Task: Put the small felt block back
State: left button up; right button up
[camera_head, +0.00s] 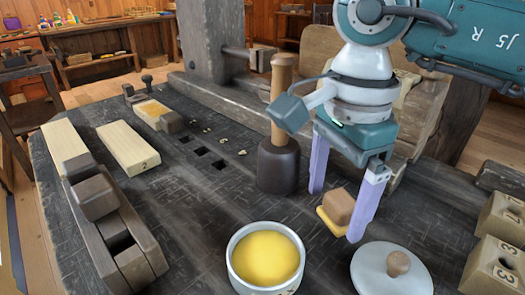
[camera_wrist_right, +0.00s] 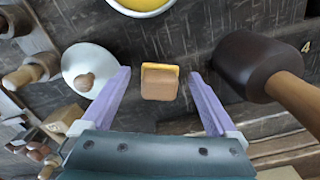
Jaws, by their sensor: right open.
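The small felt block (camera_head: 340,206) is a brown block with a yellow layer along its lower side. It is near the middle right of the dark bench (camera_head: 190,225). My right gripper (camera_head: 336,214) is open, pointing down, with its two lilac fingers on either side of the block. In the right wrist view the block (camera_wrist_right: 160,85) lies between the fingertips of the gripper (camera_wrist_right: 158,74), with a gap on each side. My left gripper is not in view.
A white tin (camera_head: 236,274) with yellow contents stands at the front, near a white lid (camera_head: 372,270) with a wooden knob. A dark-headed mallet (camera_head: 279,166) stands upright left of my right gripper. A wooden plane (camera_head: 107,222) lies left; numbered wooden blocks (camera_head: 495,264) stand right.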

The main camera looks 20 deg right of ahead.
aim_at(334, 202)
notch_tip(334, 202, up, 11)
jog(key=shift+p, duration=0.35)
jog(key=shift+f, duration=0.15)
dwell(0.3)
dwell(0.8)
